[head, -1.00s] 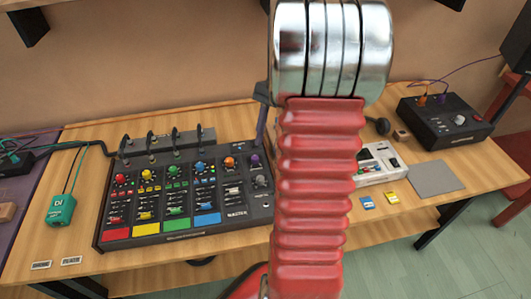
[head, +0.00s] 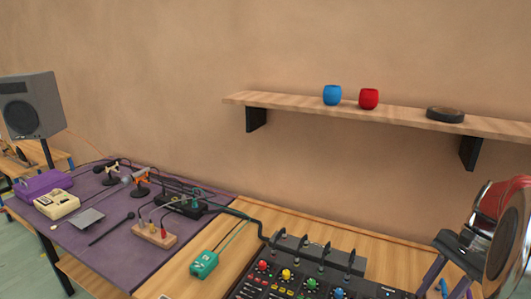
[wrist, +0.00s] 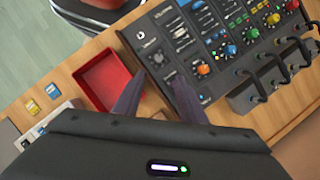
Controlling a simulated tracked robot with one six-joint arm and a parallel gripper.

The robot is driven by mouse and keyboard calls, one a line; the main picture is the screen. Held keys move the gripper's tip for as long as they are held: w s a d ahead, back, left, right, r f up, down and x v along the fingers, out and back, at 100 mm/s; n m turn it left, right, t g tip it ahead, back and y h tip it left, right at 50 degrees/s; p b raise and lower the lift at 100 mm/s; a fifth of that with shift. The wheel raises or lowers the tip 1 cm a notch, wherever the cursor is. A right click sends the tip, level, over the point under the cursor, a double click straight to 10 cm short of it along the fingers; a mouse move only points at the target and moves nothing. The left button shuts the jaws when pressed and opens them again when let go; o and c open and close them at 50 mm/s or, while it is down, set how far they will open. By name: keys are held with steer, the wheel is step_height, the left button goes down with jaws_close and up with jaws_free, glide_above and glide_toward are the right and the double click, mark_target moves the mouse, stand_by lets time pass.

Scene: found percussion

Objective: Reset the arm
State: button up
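My arm shows at the right edge of the head view, red with shiny metal rings. My gripper (head: 447,284) hangs at the lower right of that view with its fingers pointing down. In the wrist view my gripper (wrist: 155,97) has its two dark fingers apart, with nothing between them. The fingers are over the desk, between a red tray (wrist: 103,80) and the black mixer (wrist: 207,80). The mixer also shows at the bottom of the head view (head: 297,291), partly cut off.
A wooden shelf (head: 290,107) on the wall holds a blue cup (head: 332,95), a red cup (head: 369,98) and a dark round object (head: 445,115). A teal box (head: 204,264) lies left of the mixer. A purple-covered table (head: 85,262) carries several devices. A speaker (head: 32,105) stands far left.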

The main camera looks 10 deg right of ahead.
steer(key=s+a+r+n+t+h, duration=0.1)
steer(key=a+n, duration=0.4)
steer(key=a, duration=0.5)
steer(key=s+a+r+n+t+h, duration=0.2)
steer(key=a+n, duration=0.3)
steer(key=a, duration=0.4)
steer(key=s+a+r+n+t+h, duration=0.1)
steer(key=a+n, duration=0.4)
steer(key=a, duration=0.5)
step_height(320, 180, up, 3)
steer(key=shift+s+a+f+t, duration=0.1)
steer(key=shift+s+a+t, duration=0.25)
steer(key=shift+s+t, duration=0.7)
steer(key=shift+w, duration=0.2)
